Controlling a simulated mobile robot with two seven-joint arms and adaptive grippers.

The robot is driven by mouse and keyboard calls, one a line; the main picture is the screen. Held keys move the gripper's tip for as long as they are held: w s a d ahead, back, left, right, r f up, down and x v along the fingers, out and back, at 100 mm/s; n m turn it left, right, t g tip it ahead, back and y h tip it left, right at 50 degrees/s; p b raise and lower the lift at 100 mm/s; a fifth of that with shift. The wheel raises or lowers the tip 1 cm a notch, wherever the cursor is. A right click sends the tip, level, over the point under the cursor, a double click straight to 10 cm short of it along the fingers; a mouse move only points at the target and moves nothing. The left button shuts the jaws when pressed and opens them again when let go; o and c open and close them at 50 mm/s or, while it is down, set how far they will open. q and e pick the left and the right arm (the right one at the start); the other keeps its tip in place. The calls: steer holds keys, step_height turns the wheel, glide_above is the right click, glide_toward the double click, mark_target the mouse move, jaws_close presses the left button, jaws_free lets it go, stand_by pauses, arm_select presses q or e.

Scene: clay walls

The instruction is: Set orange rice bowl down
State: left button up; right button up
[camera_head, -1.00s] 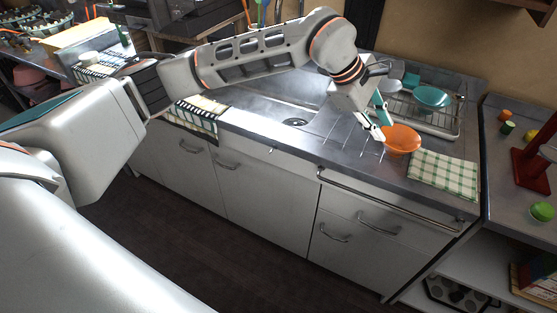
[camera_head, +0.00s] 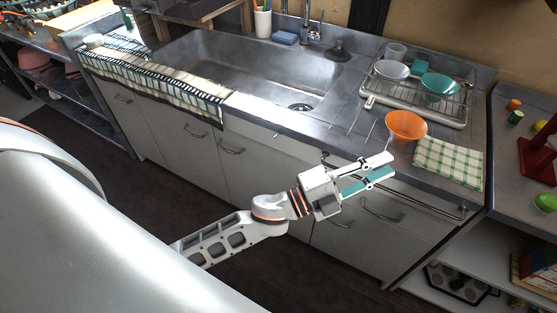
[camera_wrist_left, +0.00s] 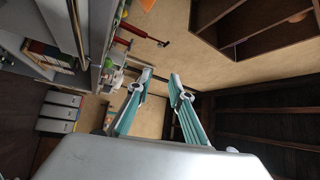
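The orange rice bowl (camera_head: 405,126) stands upright on the metal counter, left of the checked cloth and in front of the dish rack. My left gripper (camera_head: 378,174) is in front of the counter edge, nearer to me than the bowl and apart from it. Its two teal-padded fingers are spread with nothing between them. In the left wrist view the open fingers (camera_wrist_left: 160,88) also show empty, with the wall behind them. The bowl does not show clearly in that view. My right gripper is in neither view.
A dish rack (camera_head: 374,97) holds a teal bowl (camera_head: 439,84) and a white bowl (camera_head: 391,69). A green checked cloth (camera_head: 449,162) lies right of the orange bowl. The sink (camera_head: 235,70) is at left. A cabinet rail (camera_head: 440,208) runs below the counter edge.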

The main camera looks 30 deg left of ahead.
arm_select(q)
steer(key=s+a+f+n+y, duration=0.35)
steer(key=a+f+n, duration=0.25)
steer(key=f, duration=0.2)
steer(key=s+a+f+n+y, duration=0.2)
steer(key=a+f+n+y, duration=0.3)
steer(key=f+n, duration=0.3)
steer(key=s+a+f+n+g+y+p, duration=0.1)
steer(key=s+a+f+n+g+p, duration=0.1)
steer(key=s+f, duration=0.3)
steer(key=s+a+f+n+g+y+p, duration=0.2)
steer(key=s+a+f, duration=0.3)
steer(key=s, duration=0.3)
steer(key=shift+f+n+g, duration=0.4)
steer(key=shift+n+g, duration=0.1)
steer(key=shift+n, duration=0.1)
steer(key=shift+s, duration=0.1)
